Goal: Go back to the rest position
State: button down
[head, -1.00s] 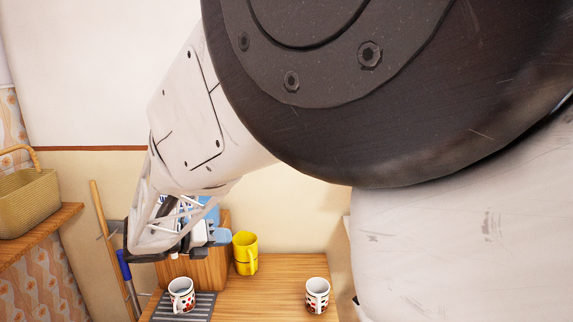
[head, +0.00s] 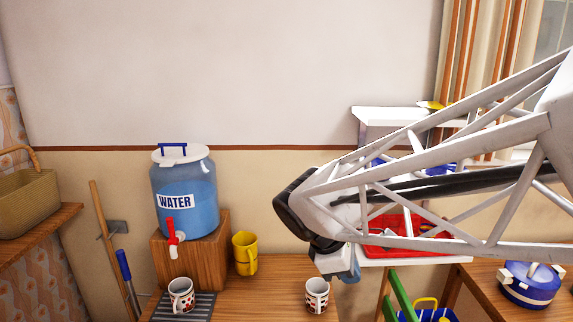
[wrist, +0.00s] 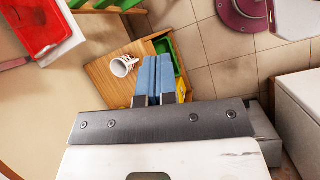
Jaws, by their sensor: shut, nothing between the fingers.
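My gripper (wrist: 155,80) shows its two blue fingers side by side in the wrist view, shut with nothing between them. In the head view my gripper (head: 349,271) is partly hidden by my arm and is in the air near the right mug. A patterned mug (head: 317,295) stands on the wooden table below it. A second patterned mug (head: 181,295) stands on a grey ribbed mat at the left. In the wrist view a white mug (wrist: 122,66) shows on a wooden surface left of the fingers.
A blue water jug (head: 184,200) with a red tap stands on a wooden block (head: 192,262). A red tray (head: 395,236) is behind my arm. A blue pot (head: 530,284) sits at the right. A basket (head: 28,203) is on the left shelf.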

jog(key=s+d+m+t+y, duration=0.1)
jog(key=s+d+m+y, duration=0.1)
jog(key=s+m, duration=0.5)
jog(key=s+d+f+m+y, duration=0.1)
jog(key=s+d+m+y, duration=0.2)
jog(key=s+m, duration=0.4)
jog(key=shift+d+m+t+y, duration=0.3)
jog(key=shift+d+m+t, duration=0.15)
jog(key=shift+d, duration=0.3)
